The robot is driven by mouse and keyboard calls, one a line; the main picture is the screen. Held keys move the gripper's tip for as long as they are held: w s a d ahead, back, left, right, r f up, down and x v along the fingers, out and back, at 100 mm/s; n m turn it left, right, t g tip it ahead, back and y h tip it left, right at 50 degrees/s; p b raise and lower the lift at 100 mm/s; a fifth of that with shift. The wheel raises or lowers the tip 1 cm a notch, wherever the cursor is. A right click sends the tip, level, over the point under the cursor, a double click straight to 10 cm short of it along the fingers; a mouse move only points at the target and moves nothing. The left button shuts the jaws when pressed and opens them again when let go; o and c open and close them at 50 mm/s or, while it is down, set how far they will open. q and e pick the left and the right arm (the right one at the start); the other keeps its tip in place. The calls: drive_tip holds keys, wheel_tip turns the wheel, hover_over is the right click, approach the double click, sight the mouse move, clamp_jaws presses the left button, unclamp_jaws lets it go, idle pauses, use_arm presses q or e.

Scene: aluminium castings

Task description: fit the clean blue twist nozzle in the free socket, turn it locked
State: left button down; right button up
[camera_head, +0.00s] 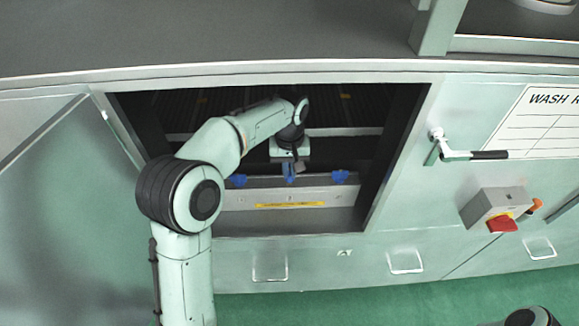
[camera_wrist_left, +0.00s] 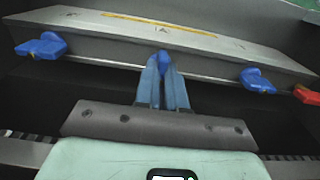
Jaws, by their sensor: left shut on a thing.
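My left gripper (camera_head: 289,177) reaches through the open hatch to the grey manifold bar (camera_head: 240,200). It is shut on a blue nozzle (camera_wrist_left: 164,62) at the middle of the bar; the fingers hide most of it. I cannot tell whether it is seated in a socket or only against the bar. Two other blue nozzles sit on the bar, one on each side: one (camera_head: 237,180) at the left and one (camera_head: 340,177) at the right in the head view. In the wrist view they show at the left (camera_wrist_left: 41,46) and right (camera_wrist_left: 257,80). My right gripper is not in view.
The hatch frame (camera_head: 430,110) surrounds the arm, with its door (camera_head: 60,190) swung open at the left. A red part (camera_wrist_left: 306,95) shows at the wrist view's right edge. A lever handle (camera_head: 490,155) and a red switch (camera_head: 502,224) are outside, to the right.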

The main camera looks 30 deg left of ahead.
use_arm(q)
drive_tip(key=shift+f, duration=0.65)
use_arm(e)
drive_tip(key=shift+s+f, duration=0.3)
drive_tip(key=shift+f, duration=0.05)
use_arm(q)
drive_tip(key=c, duration=1.1)
unclamp_jaws()
drive_tip(key=shift+c, duration=0.2)
wheel_tip(320, 180, up, 7)
drive_tip(key=shift+w+r+p, duration=0.1)
drive_tip(key=shift+r+p, duration=0.05)
drive_tip(key=shift+p, duration=0.2)
drive_tip(key=shift+r, duration=0.1)
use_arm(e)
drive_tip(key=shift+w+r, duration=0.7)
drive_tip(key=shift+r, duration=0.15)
